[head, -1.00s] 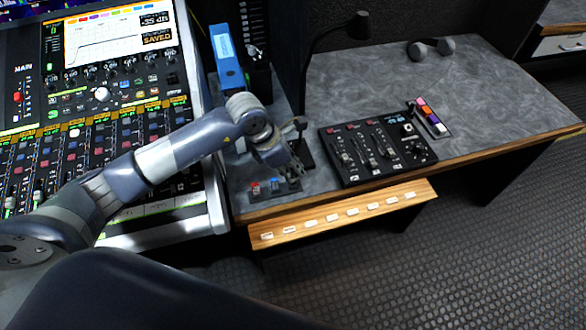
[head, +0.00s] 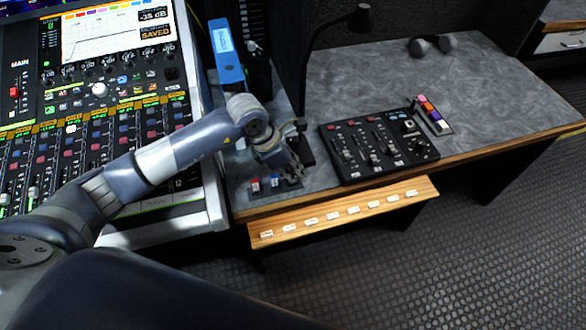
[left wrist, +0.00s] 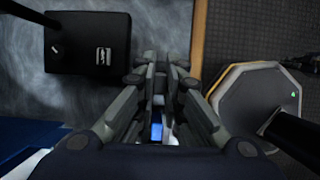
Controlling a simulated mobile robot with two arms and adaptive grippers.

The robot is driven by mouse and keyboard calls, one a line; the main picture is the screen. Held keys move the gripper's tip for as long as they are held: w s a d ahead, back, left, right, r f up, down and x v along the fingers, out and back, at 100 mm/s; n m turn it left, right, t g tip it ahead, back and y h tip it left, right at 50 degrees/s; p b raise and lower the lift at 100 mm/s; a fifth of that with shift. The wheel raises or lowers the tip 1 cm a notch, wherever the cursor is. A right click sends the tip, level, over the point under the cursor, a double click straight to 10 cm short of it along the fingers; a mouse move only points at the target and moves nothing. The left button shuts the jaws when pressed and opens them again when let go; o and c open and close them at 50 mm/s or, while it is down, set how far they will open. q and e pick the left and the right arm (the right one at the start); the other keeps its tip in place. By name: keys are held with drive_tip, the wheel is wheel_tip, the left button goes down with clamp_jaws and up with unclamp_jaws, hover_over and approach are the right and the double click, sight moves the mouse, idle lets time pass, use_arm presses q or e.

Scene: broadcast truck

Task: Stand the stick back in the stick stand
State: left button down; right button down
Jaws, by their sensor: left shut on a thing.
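A small dark stick stand (head: 262,194) sits at the near left corner of the grey desk. A red stick (head: 254,185) and a blue stick (head: 275,181) show upright in it. My left gripper (head: 294,174) points down over the stand's right end. In the left wrist view my left gripper (left wrist: 158,72) has its fingers close together, shut on a stick that the fingers mostly hide. A blue and white patch shows between the fingers; I cannot tell if it is the held stick or one behind. The held stick's lower end is hidden. My right gripper is not in view.
A lamp base (left wrist: 88,42) stands close beside the hand. A small black control panel (head: 378,147) is to the right, with a rack of coloured pieces (head: 434,114) beyond. A blue box (head: 227,55) is behind; the mixing console (head: 205,200) borders the left.

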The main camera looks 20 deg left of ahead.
use_arm(q)
drive_tip(key=shift+f, duration=0.3)
drive_tip(key=c, duration=1.6)
unclamp_jaws()
drive_tip(key=v, duration=1.2)
